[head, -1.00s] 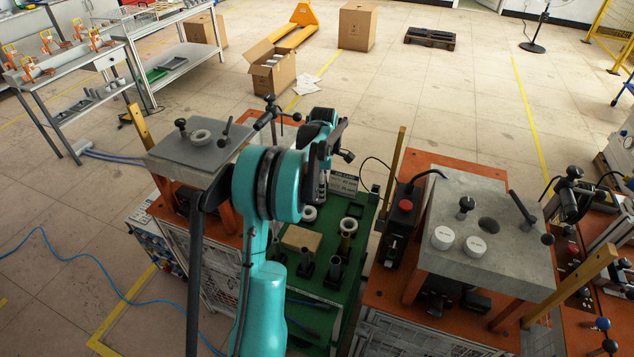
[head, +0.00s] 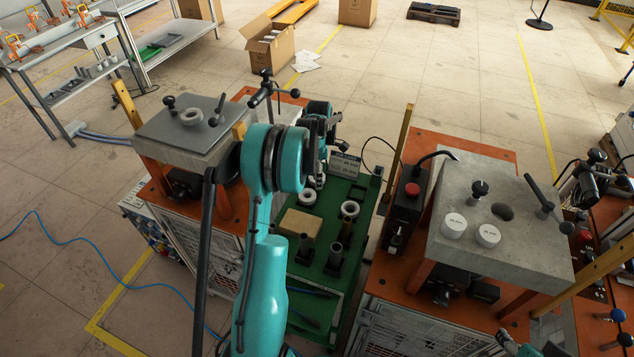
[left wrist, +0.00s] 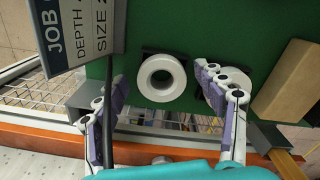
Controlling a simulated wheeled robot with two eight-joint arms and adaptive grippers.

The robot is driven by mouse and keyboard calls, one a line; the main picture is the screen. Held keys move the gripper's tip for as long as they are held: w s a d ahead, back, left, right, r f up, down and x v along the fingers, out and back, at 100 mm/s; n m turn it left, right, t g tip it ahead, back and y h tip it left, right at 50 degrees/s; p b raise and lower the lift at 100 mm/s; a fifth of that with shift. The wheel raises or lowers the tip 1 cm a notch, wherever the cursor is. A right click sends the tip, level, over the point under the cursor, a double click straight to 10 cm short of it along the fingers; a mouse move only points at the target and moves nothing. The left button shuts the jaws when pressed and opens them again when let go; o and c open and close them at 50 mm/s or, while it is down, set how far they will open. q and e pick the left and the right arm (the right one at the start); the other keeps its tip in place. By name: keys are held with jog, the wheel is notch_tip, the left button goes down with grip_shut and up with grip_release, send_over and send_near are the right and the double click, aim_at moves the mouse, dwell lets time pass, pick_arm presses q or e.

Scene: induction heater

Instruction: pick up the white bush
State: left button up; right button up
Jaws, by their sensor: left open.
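A white ring-shaped bush (left wrist: 161,77) lies on the green bench top in the left wrist view; it also shows in the head view (head: 307,197). A second pale ring (left wrist: 236,80) sits to its right, partly hidden by a finger. My left gripper (left wrist: 163,112) is open and empty. Its fingers stand apart on either side of the white bush's column, with the bush beyond the tips. In the head view the left gripper (head: 318,180) hangs just above the bush, partly hidden by my wrist. What seems to be my right gripper (head: 510,343) shows at the bottom edge.
A job sign (left wrist: 85,25) stands left of the bush. A tan block (left wrist: 288,82) lies to the right. Dark posts (head: 334,258) and a ring-topped brass post (head: 349,210) stand on the green bench (head: 340,285). Heater stations flank it.

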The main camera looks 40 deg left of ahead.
pick_arm(q)
jog(key=shift+r, duration=0.15)
jog(key=shift+c, duration=0.2)
jog(key=c, duration=1.3)
jog(key=shift+r+p, duration=0.3)
jog(key=shift+r, duration=0.15)
jog(key=r+p, duration=0.1)
jog(key=r, duration=0.1)
jog(key=d+r+p, duration=0.1)
jog(key=r, duration=0.1)
jog(key=shift+s, duration=0.1)
jog(key=s+d+r+p, duration=0.3)
jog(key=d+r, duration=0.3)
jog(key=d, duration=0.4)
jog(key=r+p, duration=0.2)
jog(key=r, duration=0.1)
jog(key=r+p, duration=0.3)
jog(key=r, duration=0.1)
jog(key=shift+w+d+r, duration=0.1)
jog(key=shift+d+r, duration=0.1)
jog(key=shift+r, duration=0.1)
